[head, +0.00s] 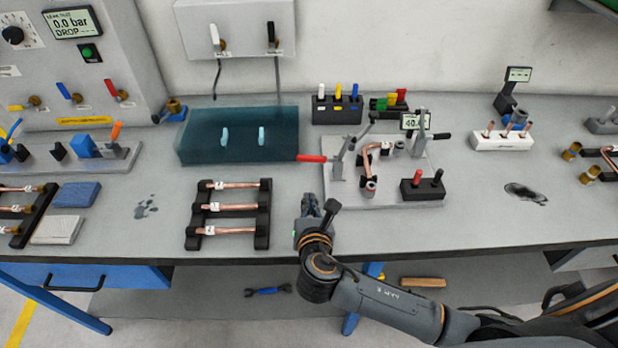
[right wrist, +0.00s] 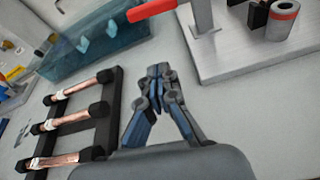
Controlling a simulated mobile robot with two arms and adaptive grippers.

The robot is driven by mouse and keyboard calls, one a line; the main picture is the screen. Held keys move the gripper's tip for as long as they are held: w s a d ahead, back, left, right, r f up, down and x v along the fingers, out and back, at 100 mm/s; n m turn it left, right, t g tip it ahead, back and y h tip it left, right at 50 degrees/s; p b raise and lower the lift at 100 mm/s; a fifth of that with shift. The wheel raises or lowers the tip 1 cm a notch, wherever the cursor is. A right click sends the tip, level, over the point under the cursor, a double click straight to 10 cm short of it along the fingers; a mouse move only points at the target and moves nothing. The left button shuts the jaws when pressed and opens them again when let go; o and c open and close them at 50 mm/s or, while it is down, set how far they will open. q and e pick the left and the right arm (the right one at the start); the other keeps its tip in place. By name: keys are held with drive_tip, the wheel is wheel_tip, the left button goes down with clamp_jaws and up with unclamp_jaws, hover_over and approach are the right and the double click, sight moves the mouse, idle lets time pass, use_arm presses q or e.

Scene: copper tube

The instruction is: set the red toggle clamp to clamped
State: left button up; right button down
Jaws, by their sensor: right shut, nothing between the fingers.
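The red toggle clamp handle (head: 311,158) sticks out leftward, roughly level, from a grey metal clamp post (head: 338,168) at the left side of a metal base plate (head: 400,200). In the right wrist view the red handle (right wrist: 150,9) is at the top, cut by the frame edge. My right gripper (head: 312,203) is below and in front of the handle, apart from it, over the bench. In the right wrist view its fingers (right wrist: 158,72) are closed together with nothing between them. My left gripper is not in view.
A black rack (head: 263,240) with several copper tubes lies left of my right gripper. A teal translucent box (head: 240,150) stands behind it. Another clamp with a black handle (head: 441,136) and a bent copper tube (head: 366,160) are on the plate. Bare bench lies around my right gripper.

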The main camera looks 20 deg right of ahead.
sight(307, 188)
drive_tip(key=p+x, duration=0.1)
drive_tip(key=x, duration=0.8)
drive_tip(key=shift+w, duration=0.2)
drive_tip(key=r, duration=0.1)
drive_tip(key=r+p, duration=0.2)
drive_tip(key=shift+w+d, duration=0.25)
drive_tip(key=shift+d, duration=0.05)
drive_tip(key=shift+s+r+p, duration=0.1)
drive_tip(key=shift+r+p, duration=0.1)
drive_tip(key=shift+p, duration=0.1)
drive_tip(key=shift+s+r, duration=0.1)
drive_tip(key=shift+r, duration=0.05)
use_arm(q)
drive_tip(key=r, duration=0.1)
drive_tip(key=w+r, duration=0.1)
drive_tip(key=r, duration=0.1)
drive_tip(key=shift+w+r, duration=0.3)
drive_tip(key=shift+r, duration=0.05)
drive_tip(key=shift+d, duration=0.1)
use_arm(e)
drive_tip(key=shift+w, duration=0.2)
